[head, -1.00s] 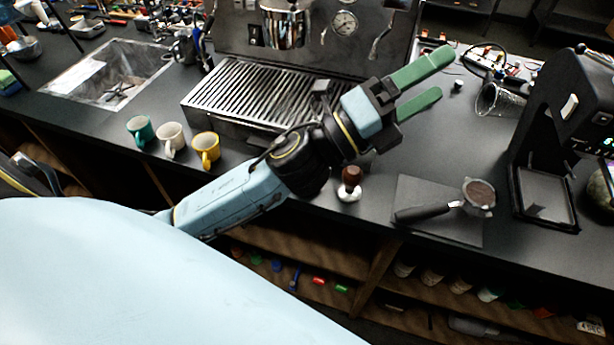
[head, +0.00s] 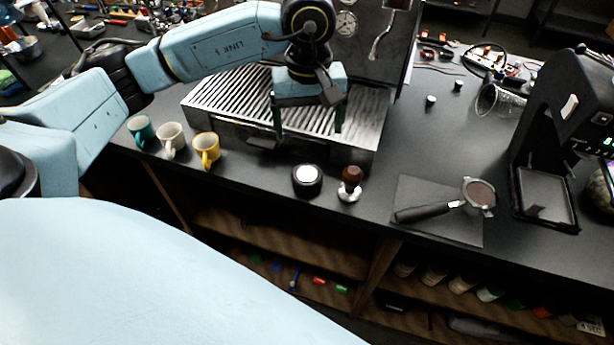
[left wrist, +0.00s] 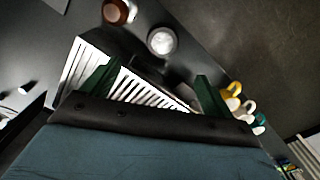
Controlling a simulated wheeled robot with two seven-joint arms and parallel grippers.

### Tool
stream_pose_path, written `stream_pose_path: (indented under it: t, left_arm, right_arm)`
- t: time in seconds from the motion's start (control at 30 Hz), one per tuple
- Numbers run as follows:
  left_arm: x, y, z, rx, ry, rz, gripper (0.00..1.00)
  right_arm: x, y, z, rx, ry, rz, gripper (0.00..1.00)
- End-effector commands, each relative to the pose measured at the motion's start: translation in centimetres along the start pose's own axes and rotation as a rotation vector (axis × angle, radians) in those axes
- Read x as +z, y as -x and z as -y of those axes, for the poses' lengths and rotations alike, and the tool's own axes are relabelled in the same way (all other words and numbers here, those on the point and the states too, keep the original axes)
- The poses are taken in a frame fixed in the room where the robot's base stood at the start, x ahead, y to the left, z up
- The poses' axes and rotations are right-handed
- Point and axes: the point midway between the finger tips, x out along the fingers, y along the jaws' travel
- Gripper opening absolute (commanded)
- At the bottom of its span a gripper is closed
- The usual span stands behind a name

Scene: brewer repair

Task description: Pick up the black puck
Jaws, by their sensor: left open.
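The black puck (head: 307,180) with a pale top sits on the dark counter near its front edge, just left of the wooden-handled tamper (head: 350,184). In the left wrist view the puck (left wrist: 162,41) shows beyond the fingers, with the tamper (left wrist: 118,12) beside it. My left gripper (head: 308,135) is open and empty, with green fingers pointing down over the front of the drip tray, behind and above the puck. Its fingers also show in the left wrist view (left wrist: 152,82). My right gripper is not in view.
The espresso machine's slatted tray (head: 225,98) lies under and behind the gripper. Green, white and yellow mugs (head: 206,149) stand to the left. A portafilter (head: 478,194) on a dark mat and a grinder (head: 560,130) are to the right. Open shelves lie below the counter edge.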

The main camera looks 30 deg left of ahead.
Motion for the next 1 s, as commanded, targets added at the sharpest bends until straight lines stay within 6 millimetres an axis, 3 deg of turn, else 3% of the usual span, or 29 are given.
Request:
stream_pose_path:
  t: [0.33,1.0]
  left_arm:
    - [-0.1,-6.1,0.3,-0.013,0.001,-0.003,0.86]
    - [0.3,-13.0,0.5,-0.008,0.0,-0.004,0.86]
  right_arm:
    - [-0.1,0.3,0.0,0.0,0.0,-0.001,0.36]
    - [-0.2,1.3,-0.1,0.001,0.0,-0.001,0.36]
